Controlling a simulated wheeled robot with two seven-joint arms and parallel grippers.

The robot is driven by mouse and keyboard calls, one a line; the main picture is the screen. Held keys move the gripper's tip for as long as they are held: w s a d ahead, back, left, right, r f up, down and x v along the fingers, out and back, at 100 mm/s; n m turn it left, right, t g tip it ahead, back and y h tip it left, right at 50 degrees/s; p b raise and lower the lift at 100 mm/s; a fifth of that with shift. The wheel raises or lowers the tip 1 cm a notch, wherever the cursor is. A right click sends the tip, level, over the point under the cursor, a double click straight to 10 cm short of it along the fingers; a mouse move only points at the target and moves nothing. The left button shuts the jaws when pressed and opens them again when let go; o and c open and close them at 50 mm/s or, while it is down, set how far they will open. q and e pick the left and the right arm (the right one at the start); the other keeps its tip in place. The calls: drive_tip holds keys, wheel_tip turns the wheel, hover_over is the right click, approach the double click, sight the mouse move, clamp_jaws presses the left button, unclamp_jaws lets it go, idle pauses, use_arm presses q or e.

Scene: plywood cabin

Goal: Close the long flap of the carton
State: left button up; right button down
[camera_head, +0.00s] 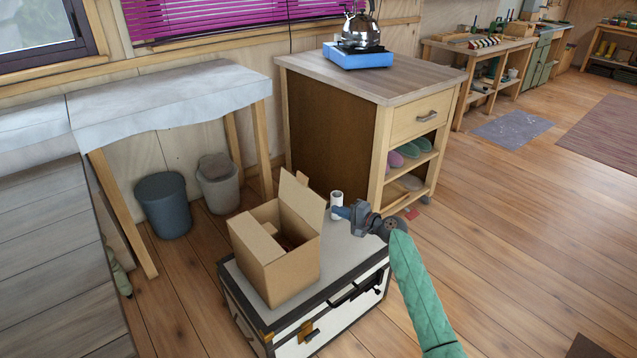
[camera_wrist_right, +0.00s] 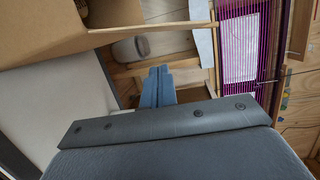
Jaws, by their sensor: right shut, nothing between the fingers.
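The brown carton (camera_head: 285,270) stands open at the top on a white trunk. One tall flap (camera_head: 301,203) stands up at its far right side, and a smaller flap piece sticks up behind it. A lighter panel (camera_head: 256,240) slopes at its left side; I cannot tell whether it is a flap folded in. My right gripper (camera_head: 341,212) is right of the carton, apart from it, shut and empty, with blue fingers. In the right wrist view the shut fingers (camera_wrist_right: 157,85) point below a thin flap edge, and the carton (camera_wrist_right: 40,28) fills the upper left. My left gripper is out of view.
The trunk (camera_head: 230,268) has dark edges and latches. A white cylinder (camera_head: 337,198) stands behind my gripper. A wooden cabinet (camera_head: 330,130) with a kettle (camera_head: 360,32) stands behind. Two bins (camera_head: 163,205) are at the back left.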

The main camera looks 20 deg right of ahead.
drive_tip(key=w+d+r+m+t+y+b, duration=0.1)
drive_tip(key=w+d+r+m+t, duration=0.1)
drive_tip(key=w+d+r, duration=0.3)
use_arm(q)
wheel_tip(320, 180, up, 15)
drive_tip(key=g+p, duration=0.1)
drive_tip(key=p, duration=0.2)
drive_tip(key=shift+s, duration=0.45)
use_arm(e)
wheel_tip(320, 180, up, 2)
hover_over(300, 195)
drive_tip(key=s+d, duration=0.1)
drive_tip(key=d, duration=0.3)
drive_tip(key=shift+s+d+r, duration=0.15)
drive_tip(key=shift+s+d, duration=0.05)
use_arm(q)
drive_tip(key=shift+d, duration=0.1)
use_arm(e)
drive_tip(key=shift+n+g, duration=0.3)
